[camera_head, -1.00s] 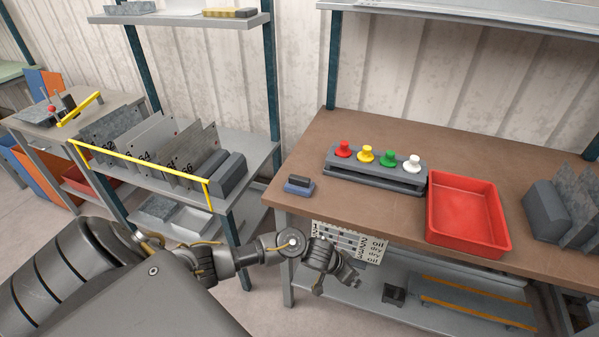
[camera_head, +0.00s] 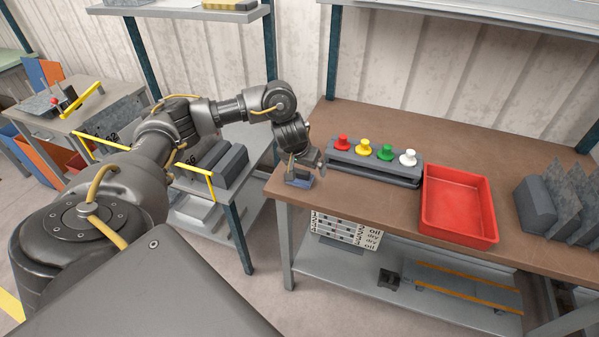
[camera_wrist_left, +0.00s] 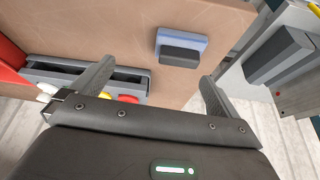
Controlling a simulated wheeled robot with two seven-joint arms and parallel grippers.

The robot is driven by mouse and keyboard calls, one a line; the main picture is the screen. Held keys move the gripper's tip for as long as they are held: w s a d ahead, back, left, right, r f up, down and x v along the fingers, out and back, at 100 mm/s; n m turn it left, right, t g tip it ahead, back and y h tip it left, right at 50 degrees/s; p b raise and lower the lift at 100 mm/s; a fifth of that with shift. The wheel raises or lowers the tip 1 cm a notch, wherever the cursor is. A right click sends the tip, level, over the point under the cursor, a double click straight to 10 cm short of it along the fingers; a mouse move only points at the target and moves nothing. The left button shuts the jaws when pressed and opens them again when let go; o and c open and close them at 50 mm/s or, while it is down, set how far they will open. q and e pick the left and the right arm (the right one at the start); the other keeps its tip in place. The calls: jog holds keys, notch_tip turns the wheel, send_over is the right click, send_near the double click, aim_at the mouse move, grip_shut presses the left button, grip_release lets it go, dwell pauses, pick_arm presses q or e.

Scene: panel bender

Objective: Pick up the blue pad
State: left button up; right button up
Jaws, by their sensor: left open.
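The blue pad (camera_head: 300,182) lies on the brown bench top near its left front corner. In the left wrist view the blue pad (camera_wrist_left: 187,40) shows with a dark grey block (camera_wrist_left: 180,56) on it. My left gripper (camera_head: 306,166) is at the pad in the head view and hides part of it. In the left wrist view my left gripper (camera_wrist_left: 158,74) is open and empty, its fingers apart and the pad beyond their tips. I cannot tell how far above the bench the fingertips are. My right gripper is not in view.
A grey holder (camera_head: 372,168) with red, yellow, green and white knobs stands right of the pad. A red tray (camera_head: 458,237) is farther right. Dark blocks and plates (camera_head: 555,205) stand at the right end. A rack (camera_head: 255,185) stands left, across a gap.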

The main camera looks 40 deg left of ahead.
aim_at(299, 171)
pick_arm(q)
jog(key=shift+n, duration=0.5)
jog(key=a+f+b, duration=0.1)
jog(key=w+a+f+b, duration=0.1)
jog(key=a+f, duration=0.1)
jog(key=shift+w+f+b, duration=0.1)
jog(key=shift+f+b, duration=0.1)
jog(key=shift+b, duration=0.2)
jog(key=shift+w+a+f, duration=0.2)
jog(key=shift+f, duration=0.3)
jog(key=x, duration=0.4)
jog(key=shift+w+a+f, duration=0.1)
jog(key=shift+a+f, duration=0.25)
jog(key=shift+a, duration=0.05)
jog(key=shift+c, duration=0.6)
jog(key=c, duration=0.8)
